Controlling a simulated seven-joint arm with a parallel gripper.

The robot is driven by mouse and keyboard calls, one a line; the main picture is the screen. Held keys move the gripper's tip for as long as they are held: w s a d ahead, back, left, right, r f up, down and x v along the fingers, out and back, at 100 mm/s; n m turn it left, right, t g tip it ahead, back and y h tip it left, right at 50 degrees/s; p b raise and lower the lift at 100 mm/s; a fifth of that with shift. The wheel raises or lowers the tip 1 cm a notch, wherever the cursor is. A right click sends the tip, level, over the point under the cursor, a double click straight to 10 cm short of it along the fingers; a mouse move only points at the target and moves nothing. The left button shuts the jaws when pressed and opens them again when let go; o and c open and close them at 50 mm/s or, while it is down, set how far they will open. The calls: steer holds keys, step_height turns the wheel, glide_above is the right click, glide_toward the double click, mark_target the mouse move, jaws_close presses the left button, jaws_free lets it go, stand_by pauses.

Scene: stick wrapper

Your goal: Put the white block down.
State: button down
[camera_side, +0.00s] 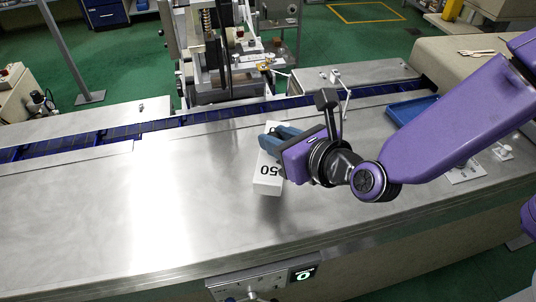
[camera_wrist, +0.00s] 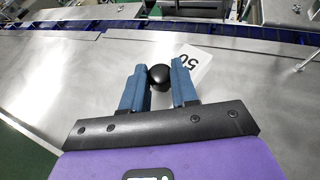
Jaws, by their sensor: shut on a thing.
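The white block (camera_side: 268,180) is a long box marked "50", near the middle of the metal table in the side view. My gripper (camera_side: 272,139) has blue fingers at its upper part and is shut on it. The block tilts slightly, and a shadow lies below its near end; I cannot tell whether it touches the table. In the wrist view, part of the block (camera_wrist: 200,62) shows behind and right of the right finger of my gripper (camera_wrist: 158,68). A black rounded thing (camera_wrist: 159,77) shows between the fingers. The fingers hide part of the block.
The metal table (camera_side: 120,210) is bare to the left and in front. A blue conveyor channel (camera_side: 200,118) runs behind, with a machine beyond it. A blue tray (camera_side: 408,108) lies at the right, and a thin upright post with a lever stands behind my gripper.

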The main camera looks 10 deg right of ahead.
mark_target(270, 158)
steer(key=shift+w+a+f, duration=0.35)
steer(key=shift+f, duration=0.25)
steer(key=shift+w+a+f, duration=0.3)
steer(key=shift+f, duration=0.25)
steer(key=shift+w+a+f, duration=0.1)
steer(key=shift+f, duration=1.55)
steer(key=c, duration=0.9)
jaws_free()
steer(key=shift+f, duration=0.15)
steer(key=shift+o, duration=0.2)
steer(key=shift+s+r, duration=0.25)
steer(key=shift+s, duration=0.05)
steer(key=v, duration=1.1)
steer(key=shift+s, duration=0.15)
steer(key=shift+d, duration=0.25)
